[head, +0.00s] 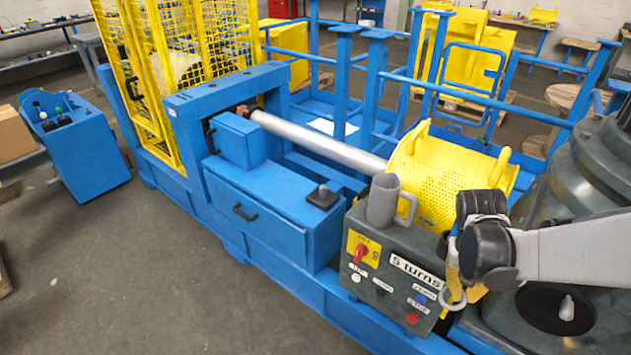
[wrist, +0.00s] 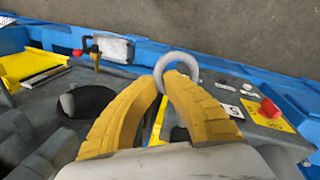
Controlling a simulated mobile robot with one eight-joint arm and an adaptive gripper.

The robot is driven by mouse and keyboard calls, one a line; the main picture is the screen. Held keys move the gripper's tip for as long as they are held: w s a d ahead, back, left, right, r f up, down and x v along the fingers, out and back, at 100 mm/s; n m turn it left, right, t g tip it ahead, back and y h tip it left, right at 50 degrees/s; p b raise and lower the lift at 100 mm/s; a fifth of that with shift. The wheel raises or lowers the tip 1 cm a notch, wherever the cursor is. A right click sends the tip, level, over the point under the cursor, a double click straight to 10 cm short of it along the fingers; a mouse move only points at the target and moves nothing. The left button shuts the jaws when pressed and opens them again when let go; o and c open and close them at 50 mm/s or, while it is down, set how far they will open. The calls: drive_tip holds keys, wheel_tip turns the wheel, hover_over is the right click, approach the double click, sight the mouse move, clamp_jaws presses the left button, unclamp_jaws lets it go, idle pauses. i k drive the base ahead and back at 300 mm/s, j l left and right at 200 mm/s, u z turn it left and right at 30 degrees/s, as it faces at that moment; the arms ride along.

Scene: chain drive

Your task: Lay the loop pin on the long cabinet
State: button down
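The loop pin (wrist: 177,56) shows as a pale grey ring at the yellow fingertips of my gripper (wrist: 178,78) in the wrist view. The fingers close in on the ring and appear shut on it; its shank is hidden. In the head view my gripper (head: 456,277) hangs at the right, beside the dark control box, with the loop pin's ring (head: 453,303) below its fingers. The long cabinet (head: 262,209) is the long blue box with a dark handle on its front, left of the control box. My gripper is well to its right.
A grey mug (head: 383,200) stands on the control box (head: 378,273). A grey roller (head: 318,140) and yellow perforated drum (head: 455,173) lie behind.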

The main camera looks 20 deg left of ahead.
sight(280, 187)
drive_tip(key=i+j+u, duration=0.15)
drive_tip(key=j+u, duration=0.2)
drive_tip(key=u, duration=0.15)
drive_tip(key=i+j+u, duration=0.25)
drive_tip(key=u, duration=0.2)
drive_tip(key=i+j+u, duration=0.15)
drive_tip(key=u, duration=0.35)
drive_tip(key=i+j+z, duration=0.35)
drive_tip(key=i, duration=0.35)
drive_tip(key=i+j+z, duration=0.4)
drive_tip(key=i+j, duration=0.25)
drive_tip(key=i+j+z, duration=0.25)
drive_tip(key=z, duration=0.15)
drive_tip(key=i+j+z, duration=0.2)
drive_tip(key=j+z, duration=0.2)
